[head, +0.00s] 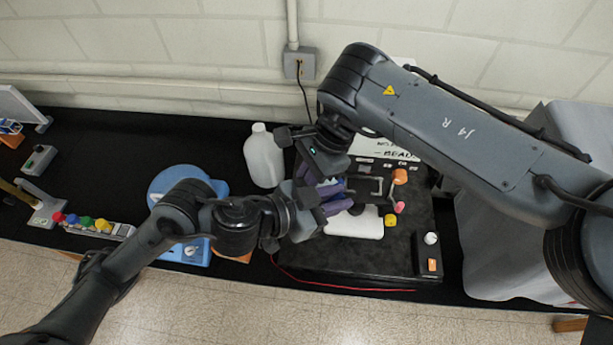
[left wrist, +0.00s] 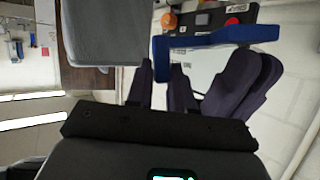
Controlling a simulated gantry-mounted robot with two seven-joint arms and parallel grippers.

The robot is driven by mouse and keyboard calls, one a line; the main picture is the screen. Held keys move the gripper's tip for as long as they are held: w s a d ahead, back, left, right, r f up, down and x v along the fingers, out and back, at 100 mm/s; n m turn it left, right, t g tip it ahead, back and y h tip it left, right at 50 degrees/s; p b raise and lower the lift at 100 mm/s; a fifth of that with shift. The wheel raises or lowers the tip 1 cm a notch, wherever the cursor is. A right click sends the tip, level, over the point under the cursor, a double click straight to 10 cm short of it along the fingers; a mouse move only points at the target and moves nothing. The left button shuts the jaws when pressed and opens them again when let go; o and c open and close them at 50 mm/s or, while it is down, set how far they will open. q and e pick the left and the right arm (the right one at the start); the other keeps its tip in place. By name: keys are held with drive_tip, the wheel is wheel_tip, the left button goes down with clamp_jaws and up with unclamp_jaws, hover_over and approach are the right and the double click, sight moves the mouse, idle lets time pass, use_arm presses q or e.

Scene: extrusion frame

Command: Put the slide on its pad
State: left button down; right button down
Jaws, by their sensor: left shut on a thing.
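In the head view my left gripper (head: 338,200) is over the black board, its dark purple fingers close to my right gripper (head: 322,172). The left wrist view shows the left fingers (left wrist: 162,88) on either side of the lower end of a blue bent piece (left wrist: 205,41), and they are shut on it. I take it for the slide; both grippers largely hide it in the head view. The right gripper's purple fingers (left wrist: 240,88) show beside it, but their opening is unclear. A white plate (head: 356,226) lies below the grippers; I cannot tell if it is the pad.
The black board (head: 315,253) carries orange (head: 400,176), pink (head: 399,207) and yellow (head: 390,220) parts and a grey frame (head: 376,187). A white bottle (head: 263,158) stands at its left. A blue device (head: 195,250) is further left. A red wire (head: 335,286) runs along the front.

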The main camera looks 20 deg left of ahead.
drive_tip(key=c, duration=1)
unclamp_jaws()
drive_tip(key=shift+d, duration=0.1)
drive_tip(key=shift+o, duration=0.2)
